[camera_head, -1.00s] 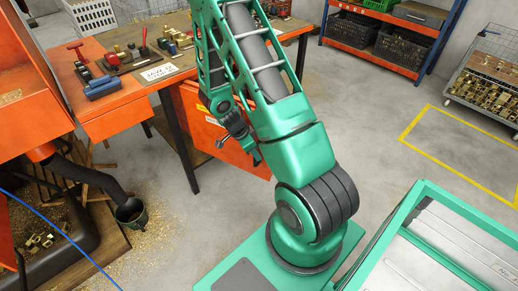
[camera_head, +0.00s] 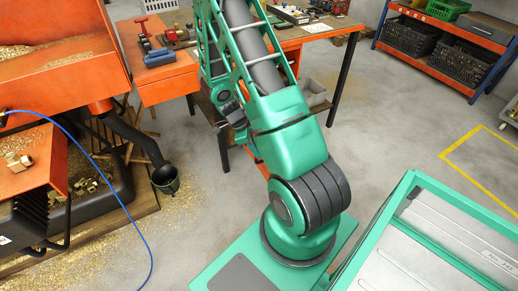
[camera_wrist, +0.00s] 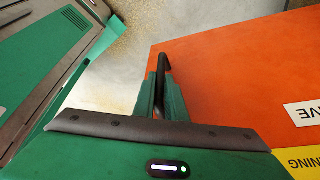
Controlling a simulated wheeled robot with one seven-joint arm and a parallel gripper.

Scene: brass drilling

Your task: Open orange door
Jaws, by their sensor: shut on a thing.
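The orange door (camera_wrist: 235,75) fills the right side of the wrist view, with a white label and a yellow label on it. A dark bar handle (camera_wrist: 162,64) stands at its left edge. My gripper (camera_wrist: 162,90) has its two green fingers shut on this handle. In the head view my arm hides most of the door. Only an orange sliver (camera_head: 262,169) shows beside the arm, below the workbench. My gripper is mostly hidden there by my own arm links.
A grey box (camera_head: 313,92) shows under the bench.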

